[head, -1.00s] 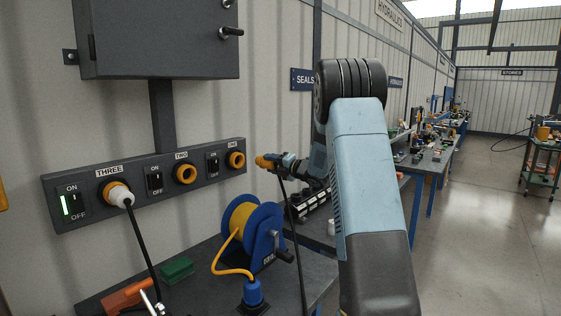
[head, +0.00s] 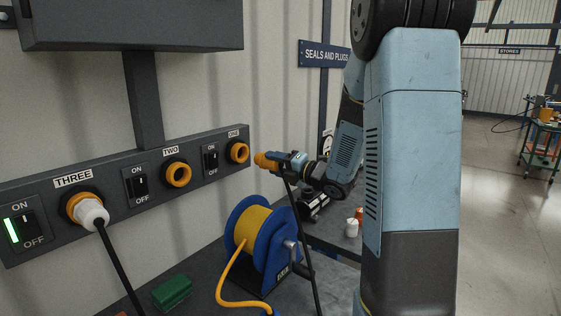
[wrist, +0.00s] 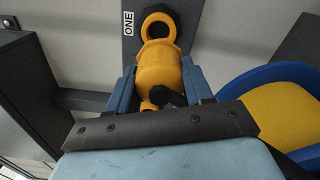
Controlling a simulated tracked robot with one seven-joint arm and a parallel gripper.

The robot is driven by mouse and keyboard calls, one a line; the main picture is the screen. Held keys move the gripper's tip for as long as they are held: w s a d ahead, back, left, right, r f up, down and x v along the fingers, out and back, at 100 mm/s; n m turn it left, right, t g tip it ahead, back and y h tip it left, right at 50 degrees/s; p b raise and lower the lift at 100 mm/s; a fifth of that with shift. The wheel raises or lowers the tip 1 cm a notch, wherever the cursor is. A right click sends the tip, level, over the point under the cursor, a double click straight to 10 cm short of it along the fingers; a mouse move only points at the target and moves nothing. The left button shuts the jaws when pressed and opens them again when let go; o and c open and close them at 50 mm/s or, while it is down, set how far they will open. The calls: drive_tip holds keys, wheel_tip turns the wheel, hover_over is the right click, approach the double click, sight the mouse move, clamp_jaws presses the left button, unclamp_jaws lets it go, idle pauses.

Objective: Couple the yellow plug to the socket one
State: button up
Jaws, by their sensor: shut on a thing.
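The yellow plug (head: 264,160) is held in my gripper (head: 278,161), its nose pointing left toward the panel, with a black cable hanging down from it. Socket one (head: 238,152) is an orange ring at the right end of the grey panel, under the label ONE. A gap shows between plug and socket in the head view. In the wrist view the plug (wrist: 160,75) sits between the two blue fingers (wrist: 160,90), and socket one (wrist: 158,30) lies just beyond its nose, slightly overlapped by it.
Socket two (head: 177,174) is empty. Socket three (head: 83,208) holds a white plug with a black cable, and its switch (head: 22,230) glows green. A blue reel (head: 262,240) with yellow hose stands below socket one. A green block (head: 172,292) lies on the bench.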

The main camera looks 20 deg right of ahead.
sight(260, 158)
drive_tip(key=shift+d, duration=0.15)
drive_tip(key=shift+w, duration=0.15)
drive_tip(key=shift+w, duration=0.2)
drive_tip(key=shift+x, duration=2.6)
drive_tip(key=shift+s, duration=0.1)
drive_tip(key=shift+r, duration=0.1)
drive_tip(key=shift+w+a, duration=0.35)
drive_tip(key=shift+w, duration=0.15)
drive_tip(key=shift+x, duration=1.25)
